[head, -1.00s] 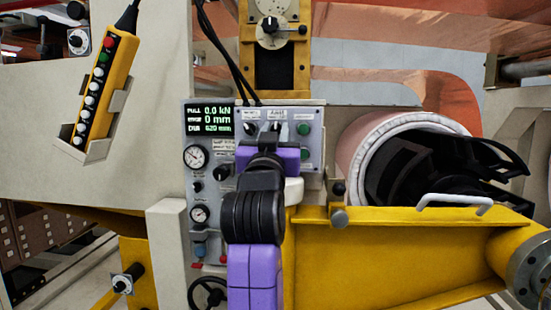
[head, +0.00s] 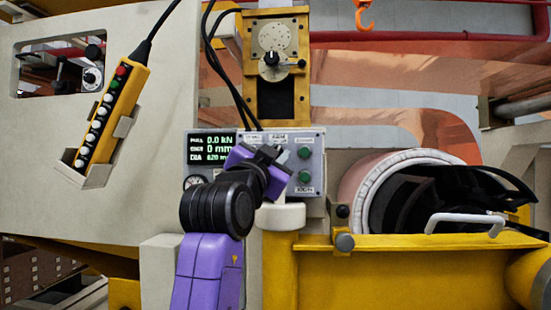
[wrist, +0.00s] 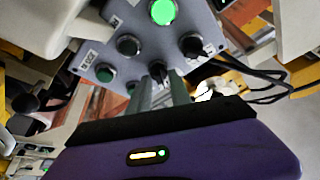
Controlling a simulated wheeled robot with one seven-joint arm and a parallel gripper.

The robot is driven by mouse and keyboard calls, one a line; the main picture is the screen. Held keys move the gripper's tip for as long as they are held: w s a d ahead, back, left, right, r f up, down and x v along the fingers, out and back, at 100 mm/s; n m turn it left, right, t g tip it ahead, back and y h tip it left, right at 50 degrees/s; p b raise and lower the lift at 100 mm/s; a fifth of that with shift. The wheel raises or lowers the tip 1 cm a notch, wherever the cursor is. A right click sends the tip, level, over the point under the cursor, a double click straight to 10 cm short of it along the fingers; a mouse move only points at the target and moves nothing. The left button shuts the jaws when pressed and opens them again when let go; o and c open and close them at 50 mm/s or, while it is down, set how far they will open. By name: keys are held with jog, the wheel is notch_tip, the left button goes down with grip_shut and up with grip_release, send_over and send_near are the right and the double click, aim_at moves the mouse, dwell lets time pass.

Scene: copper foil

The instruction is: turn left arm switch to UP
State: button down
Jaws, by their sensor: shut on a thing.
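The grey control panel (head: 315,142) has a row of small switches along its top, mostly hidden by my gripper in the head view. My purple gripper (head: 276,155) is tilted against the panel's upper middle. In the wrist view my gripper (wrist: 160,86) has its grey fingers closed at a small black switch knob (wrist: 158,70), which it seems to grip. A second black switch knob (wrist: 195,45) stands free beside it. I cannot read which label belongs to the held knob, nor its exact position.
Green buttons (head: 305,165) sit right of my gripper, and a lit display (head: 213,145) sits left. A yellow pendant (head: 112,112) hangs at left. Black cables (head: 222,75) run above the panel. A white post cap (head: 282,216) stands just below my gripper.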

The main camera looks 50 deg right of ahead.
jog(key=c, duration=1.5)
grip_release()
jog(key=shift+c, duration=0.2)
jog(key=v, duration=0.8)
